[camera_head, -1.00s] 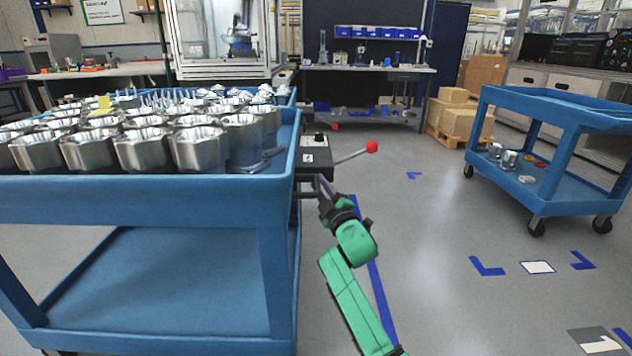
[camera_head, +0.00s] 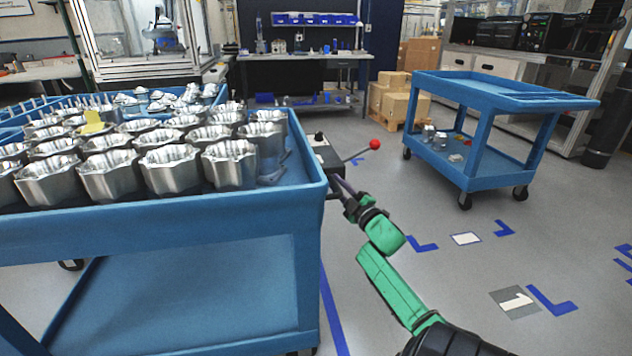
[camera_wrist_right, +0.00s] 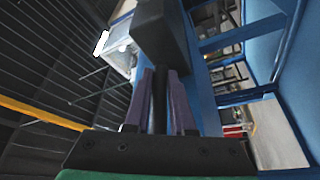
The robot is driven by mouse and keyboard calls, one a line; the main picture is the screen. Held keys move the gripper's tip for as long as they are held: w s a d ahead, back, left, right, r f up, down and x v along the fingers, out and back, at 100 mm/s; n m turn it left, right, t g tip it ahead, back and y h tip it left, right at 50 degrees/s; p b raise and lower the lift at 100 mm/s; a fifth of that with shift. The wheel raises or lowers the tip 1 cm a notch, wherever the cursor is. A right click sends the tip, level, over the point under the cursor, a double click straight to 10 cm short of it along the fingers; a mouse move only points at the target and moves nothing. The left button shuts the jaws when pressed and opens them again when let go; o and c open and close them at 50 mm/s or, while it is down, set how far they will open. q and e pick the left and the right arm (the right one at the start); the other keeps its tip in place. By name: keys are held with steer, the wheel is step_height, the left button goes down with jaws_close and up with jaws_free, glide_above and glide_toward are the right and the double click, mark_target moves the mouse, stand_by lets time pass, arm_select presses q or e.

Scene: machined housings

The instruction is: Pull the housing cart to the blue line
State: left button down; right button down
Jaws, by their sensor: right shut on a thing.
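The blue housing cart (camera_head: 160,230) fills the left side of the head view, with several silver machined housings (camera_head: 165,168) on its top shelf. A dark box (camera_head: 322,155) with a red-knobbed lever sits at its right end. My right gripper (camera_head: 347,192) is at this end, beside the box. In the right wrist view its purple fingers (camera_wrist_right: 160,100) are shut around a dark upright bar (camera_wrist_right: 160,90), apparently the cart's handle. The blue line (camera_head: 332,315) runs along the floor just right of the cart's lower edge; part is hidden by the cart. My left gripper is not in view.
A second blue cart (camera_head: 487,95) stands at the right with small parts on its lower shelf. Cardboard boxes (camera_head: 400,98) and a workbench (camera_head: 300,58) are at the back. Blue corner marks (camera_head: 551,301) lie on the open grey floor at the right.

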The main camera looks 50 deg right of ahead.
steer(key=s+d, duration=0.4)
steer(key=d, duration=0.2)
steer(key=shift+s+r, duration=0.3)
steer(key=shift+r, duration=0.15)
steer(key=c, duration=0.8)
jaws_free()
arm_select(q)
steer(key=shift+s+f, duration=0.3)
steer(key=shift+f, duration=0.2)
arm_select(e)
steer(key=shift+o, duration=0.2)
steer(key=shift+s+d+f, duration=0.1)
steer(key=shift+s+d, duration=0.05)
steer(key=shift+s, duration=0.1)
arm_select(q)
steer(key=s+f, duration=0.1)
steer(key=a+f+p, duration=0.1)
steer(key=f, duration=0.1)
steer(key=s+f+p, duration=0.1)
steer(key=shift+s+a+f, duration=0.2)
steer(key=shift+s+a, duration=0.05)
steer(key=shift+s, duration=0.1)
arm_select(e)
steer(key=v, duration=1.4)
steer(key=shift+s, duration=0.25)
steer(key=shift+f, duration=0.1)
